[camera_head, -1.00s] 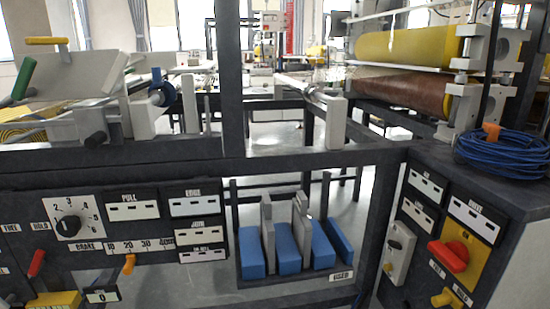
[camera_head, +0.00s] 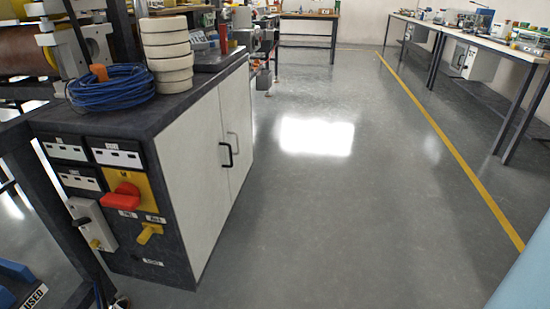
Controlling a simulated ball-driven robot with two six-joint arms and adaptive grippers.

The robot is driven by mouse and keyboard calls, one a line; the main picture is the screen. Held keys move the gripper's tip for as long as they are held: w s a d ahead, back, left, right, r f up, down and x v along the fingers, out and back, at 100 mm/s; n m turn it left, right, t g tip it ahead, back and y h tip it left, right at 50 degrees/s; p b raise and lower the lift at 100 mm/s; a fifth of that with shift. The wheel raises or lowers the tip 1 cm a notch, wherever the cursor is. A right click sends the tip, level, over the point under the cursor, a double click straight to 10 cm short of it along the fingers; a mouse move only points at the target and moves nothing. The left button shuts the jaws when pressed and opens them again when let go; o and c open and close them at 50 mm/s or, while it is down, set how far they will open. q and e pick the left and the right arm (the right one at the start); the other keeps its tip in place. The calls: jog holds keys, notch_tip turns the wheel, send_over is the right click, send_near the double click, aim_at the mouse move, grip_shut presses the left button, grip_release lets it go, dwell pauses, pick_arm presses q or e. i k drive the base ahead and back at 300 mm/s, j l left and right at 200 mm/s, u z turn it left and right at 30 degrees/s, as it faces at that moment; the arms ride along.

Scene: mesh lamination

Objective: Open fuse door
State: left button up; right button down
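A dark cabinet (camera_head: 92,251) stands at the left. I cannot tell whether one of these is the fuse door. The cabinet's end panel carries a red rotary knob (camera_head: 124,197) on a yellow plate, a yellow knob (camera_head: 149,233), and several white labelled plates. Neither of my grippers shows in this view.
A coil of blue cable (camera_head: 110,88) and a stack of cream rolls (camera_head: 166,55) sit on the cabinet top. Open grey floor (camera_head: 330,215) lies right of the cabinet. A yellow floor line (camera_head: 450,147) runs before benches (camera_head: 505,55) at the right.

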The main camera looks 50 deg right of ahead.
aim_at(190, 150)
jog(key=z, duration=1)
